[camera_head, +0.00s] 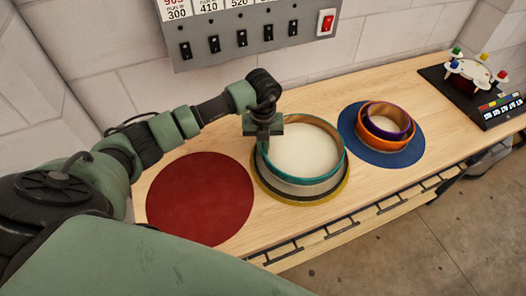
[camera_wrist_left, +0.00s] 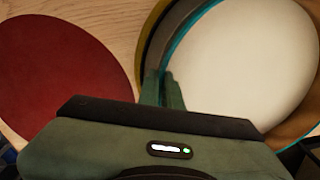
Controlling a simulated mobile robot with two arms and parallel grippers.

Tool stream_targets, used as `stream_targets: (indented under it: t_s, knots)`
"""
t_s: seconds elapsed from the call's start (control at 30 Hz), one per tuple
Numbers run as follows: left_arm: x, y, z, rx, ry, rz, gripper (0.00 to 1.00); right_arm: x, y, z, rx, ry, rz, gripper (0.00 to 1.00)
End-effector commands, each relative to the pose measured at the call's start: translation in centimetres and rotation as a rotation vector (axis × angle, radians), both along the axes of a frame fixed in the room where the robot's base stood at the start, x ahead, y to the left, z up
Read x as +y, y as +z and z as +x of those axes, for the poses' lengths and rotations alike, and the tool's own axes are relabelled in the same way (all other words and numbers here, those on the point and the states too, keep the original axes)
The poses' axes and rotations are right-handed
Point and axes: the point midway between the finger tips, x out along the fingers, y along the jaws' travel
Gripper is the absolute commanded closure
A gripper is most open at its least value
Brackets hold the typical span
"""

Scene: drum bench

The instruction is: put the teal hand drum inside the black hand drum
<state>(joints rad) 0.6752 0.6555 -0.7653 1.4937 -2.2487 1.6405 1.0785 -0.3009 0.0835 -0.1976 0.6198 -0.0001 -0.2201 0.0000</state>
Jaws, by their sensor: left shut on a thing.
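The teal hand drum (camera_head: 335,133) has a teal rim and a pale head, and stands near the middle of the bench. My left gripper (camera_head: 263,143) is shut on its left wall. In the left wrist view my gripper's fingers (camera_wrist_left: 163,90) pinch that wall, and the pale head of the teal drum (camera_wrist_left: 250,60) fills the right side. The black hand drum (camera_head: 285,193) shows as a dark band below and around the teal drum. The teal rim stands above it; how deep the teal drum sits is hidden. My right gripper is not in view.
A yellow mat (camera_head: 345,189) lies under the black drum. A bare red mat (camera_head: 200,198) lies to the left. A blue mat (camera_head: 412,151) to the right holds an orange drum (camera_head: 372,134) with a purple drum (camera_head: 389,113) inside. A switch panel (camera_head: 245,42) hangs on the wall behind.

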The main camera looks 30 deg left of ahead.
Motion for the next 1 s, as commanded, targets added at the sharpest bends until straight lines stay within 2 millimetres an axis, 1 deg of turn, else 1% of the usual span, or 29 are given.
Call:
stream_targets:
  t_s: [0.1,0.2,0.27,0.53,0.77,0.8,1.0]
  knots:
    - [-0.1,-1.8,-0.1,0.003,0.0,-0.002,1.0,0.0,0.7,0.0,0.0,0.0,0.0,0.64]
    - [-0.1,-3.0,0.0,0.001,0.001,-0.001,1.0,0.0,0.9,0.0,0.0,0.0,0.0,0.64]
    - [-0.1,-3.4,0.0,0.0,-0.001,-0.001,1.0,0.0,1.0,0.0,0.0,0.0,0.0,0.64]
    - [0.0,-3.6,0.0,-0.001,-0.001,0.0,1.0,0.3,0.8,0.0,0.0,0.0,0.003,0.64]
    - [0.0,-4.3,0.0,-0.001,0.0,0.0,1.0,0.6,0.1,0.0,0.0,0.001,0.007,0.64]
    - [0.0,-4.2,0.0,0.001,0.0,0.001,0.86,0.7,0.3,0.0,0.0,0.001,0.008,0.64]
    - [0.0,-4.2,0.0,0.001,0.0,0.0,0.86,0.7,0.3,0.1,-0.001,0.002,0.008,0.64]
